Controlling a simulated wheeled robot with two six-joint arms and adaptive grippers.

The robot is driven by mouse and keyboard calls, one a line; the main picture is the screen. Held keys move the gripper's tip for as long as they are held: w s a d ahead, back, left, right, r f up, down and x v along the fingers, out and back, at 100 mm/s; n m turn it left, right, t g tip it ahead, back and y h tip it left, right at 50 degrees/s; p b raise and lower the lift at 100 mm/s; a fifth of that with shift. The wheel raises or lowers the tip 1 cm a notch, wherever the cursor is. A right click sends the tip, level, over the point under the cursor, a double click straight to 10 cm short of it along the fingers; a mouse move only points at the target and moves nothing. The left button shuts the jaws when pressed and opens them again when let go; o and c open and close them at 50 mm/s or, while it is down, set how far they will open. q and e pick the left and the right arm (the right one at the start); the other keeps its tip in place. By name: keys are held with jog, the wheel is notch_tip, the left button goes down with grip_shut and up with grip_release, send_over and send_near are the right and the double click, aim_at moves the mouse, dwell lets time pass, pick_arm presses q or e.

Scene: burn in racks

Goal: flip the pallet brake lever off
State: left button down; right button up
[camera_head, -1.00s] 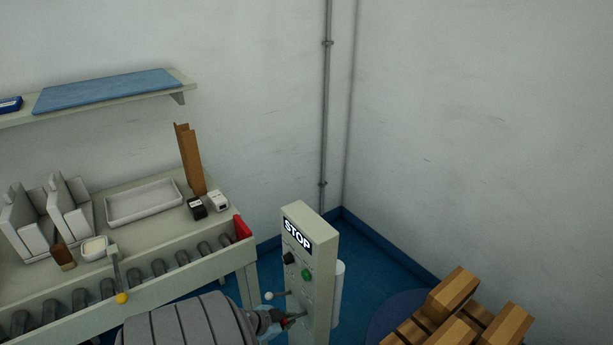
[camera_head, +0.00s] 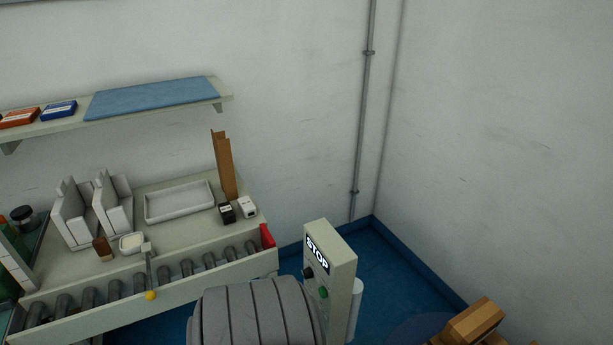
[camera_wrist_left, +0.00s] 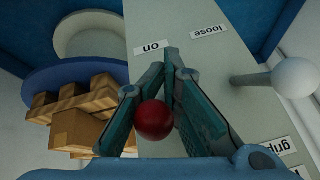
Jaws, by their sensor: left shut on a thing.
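The grey control post (camera_head: 340,262) with a STOP sign stands at lower centre in the head view. In the left wrist view its panel (camera_wrist_left: 215,75) carries labels "on", "loose" and a partly cut "grip". A lever with a red ball knob (camera_wrist_left: 154,119) sits between the teal fingers of my left gripper (camera_wrist_left: 164,65), which is shut on it. The lever's shaft is hidden by the fingers. A second lever with a white ball knob (camera_wrist_left: 295,77) sticks out to the right, apart from the fingers. In the head view my arm hides the left gripper. My right gripper is not in view.
A roller bench (camera_head: 195,284) with a yellow-knobbed lever (camera_head: 151,295) stands left of the post. A shelf (camera_head: 150,100) hangs above the bench.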

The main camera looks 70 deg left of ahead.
pick_arm(q)
jog(key=c, duration=1.7)
grip_release()
jog(key=shift+w+d+r, duration=0.2)
jog(key=shift+w+r, duration=0.05)
jog(key=shift+w, duration=0.05)
jog(key=shift+d+r, duration=0.1)
jog(key=shift+s+a, duration=0.15)
jog(key=shift+a, duration=0.05)
jog(key=v, duration=0.3)
jog(key=shift+d, duration=0.15)
jog(key=s+d, duration=0.1)
jog(key=s, duration=0.2)
jog(key=s+d, duration=0.1)
jog(key=s, duration=0.3)
jog(key=s+d, duration=0.2)
jog(key=s, duration=0.2)
